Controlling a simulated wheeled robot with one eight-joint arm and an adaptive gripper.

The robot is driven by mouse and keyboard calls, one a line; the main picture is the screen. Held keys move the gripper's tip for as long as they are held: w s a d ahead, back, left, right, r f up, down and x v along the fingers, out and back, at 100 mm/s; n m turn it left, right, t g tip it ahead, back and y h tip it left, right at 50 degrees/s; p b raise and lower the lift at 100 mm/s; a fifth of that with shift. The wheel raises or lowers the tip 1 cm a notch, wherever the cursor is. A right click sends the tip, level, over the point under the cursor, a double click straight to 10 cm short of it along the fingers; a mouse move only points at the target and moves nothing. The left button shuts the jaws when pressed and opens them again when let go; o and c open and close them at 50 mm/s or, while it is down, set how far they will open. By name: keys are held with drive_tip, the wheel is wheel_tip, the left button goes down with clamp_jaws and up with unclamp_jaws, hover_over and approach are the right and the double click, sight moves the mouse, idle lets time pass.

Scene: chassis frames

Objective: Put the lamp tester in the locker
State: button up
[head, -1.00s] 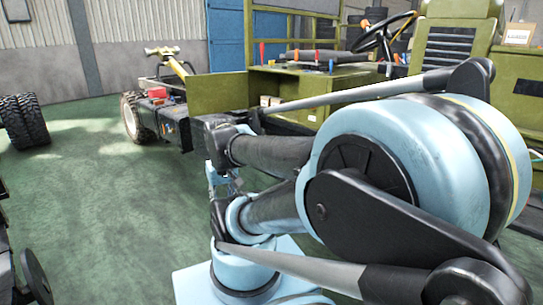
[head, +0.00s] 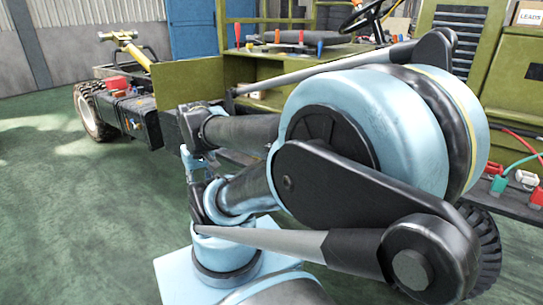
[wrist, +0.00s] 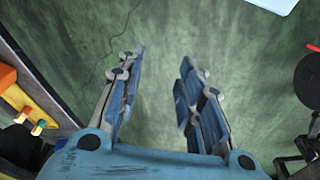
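My gripper (wrist: 161,62) is open in the wrist view, its two blue-padded fingers apart with only green floor between them. I cannot pick out the lamp tester in either view. An olive green open-fronted compartment (head: 262,70) with an olive panel (head: 190,85) at its left is part of the vehicle in the head view. I cannot tell whether this is the locker. A tall blue panel or door (head: 191,28) stands against the back wall.
Screwdrivers (head: 320,47) and other tools stand on the olive shelf. Red and green clips (head: 497,185) lie on a ledge at the right, below a box marked LEADS (head: 527,14). Green floor at the left is clear.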

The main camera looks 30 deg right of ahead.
drive_tip(key=o, duration=0.4)
drive_tip(key=shift+s+r, duration=0.2)
drive_tip(key=shift+s, duration=0.1)
drive_tip(key=o, duration=0.3)
drive_tip(key=shift+d+r, duration=0.25)
drive_tip(key=shift+r, duration=0.05)
drive_tip(key=w+d+r+m+g+h, duration=0.1)
drive_tip(key=w+d+r+m+h, duration=0.2)
drive_tip(key=w+d+m, duration=0.4)
drive_tip(key=w+d+r+m+g+h, duration=0.2)
drive_tip(key=w+d+r+m+h, duration=0.15)
drive_tip(key=w+d, duration=0.45)
drive_tip(key=w+d+f+m+g+h, duration=0.3)
drive_tip(key=w+d+f+m+h, duration=0.15)
drive_tip(key=w+d+m, duration=0.85)
drive_tip(key=shift+n+y, duration=0.3)
drive_tip(key=shift+n, duration=0.15)
drive_tip(key=x, duration=1)
drive_tip(key=a+f+x, duration=0.1)
drive_tip(key=x, duration=0.5)
drive_tip(key=shift+s+d, duration=0.15)
drive_tip(key=shift+s, duration=0.1)
